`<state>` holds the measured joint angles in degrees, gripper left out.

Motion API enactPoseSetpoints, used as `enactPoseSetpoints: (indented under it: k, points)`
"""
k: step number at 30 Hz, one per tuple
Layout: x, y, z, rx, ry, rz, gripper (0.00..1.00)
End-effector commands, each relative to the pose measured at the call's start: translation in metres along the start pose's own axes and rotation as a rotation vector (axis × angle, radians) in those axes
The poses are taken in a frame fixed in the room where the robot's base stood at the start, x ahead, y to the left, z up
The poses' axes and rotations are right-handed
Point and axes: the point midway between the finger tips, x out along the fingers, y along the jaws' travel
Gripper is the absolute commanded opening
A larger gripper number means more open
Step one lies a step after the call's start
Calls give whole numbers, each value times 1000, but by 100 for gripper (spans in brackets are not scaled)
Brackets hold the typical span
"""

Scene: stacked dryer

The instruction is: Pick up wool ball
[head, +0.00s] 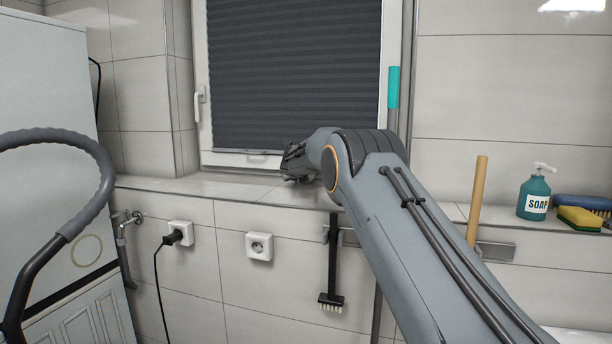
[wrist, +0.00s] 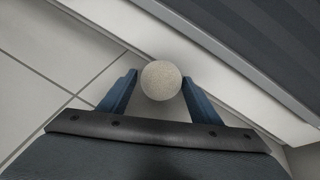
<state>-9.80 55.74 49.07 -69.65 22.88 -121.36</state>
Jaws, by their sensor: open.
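The wool ball (wrist: 161,80) is a pale, cream-coloured ball in the wrist view, at the middle near the gripper tips. My gripper (wrist: 160,87) is open, with one blue finger on each side of the ball. A narrow gap seems to show at the left finger; whether the right finger touches the ball I cannot tell. In the head view my gripper (head: 296,162) is over the tiled ledge under the window, partly hidden by my own arm. The ball cannot be made out in the head view.
The window frame (head: 240,160) rises close behind the ledge (head: 235,188). A black brush (head: 332,270) hangs below it. A soap bottle (head: 535,195) and a yellow sponge (head: 579,218) stand at the right. A grey hose (head: 90,215) curves at the left. The ledge's left part is clear.

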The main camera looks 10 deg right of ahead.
Motion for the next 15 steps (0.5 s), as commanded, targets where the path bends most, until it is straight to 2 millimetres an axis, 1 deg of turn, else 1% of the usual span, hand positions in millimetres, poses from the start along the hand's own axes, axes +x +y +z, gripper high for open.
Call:
enactPoseSetpoints:
  k: [3,5,6,9,11,12,15]
  points:
    - [0,0,0,0,0,0,58]
    - [0,0,0,0,0,0,49]
    - [0,0,0,0,0,0,43]
    - [0,0,0,0,0,0,27]
    - [0,0,0,0,0,0,27]
    - [0,0,0,0,0,0,24]
    - [0,0,0,0,0,0,24]
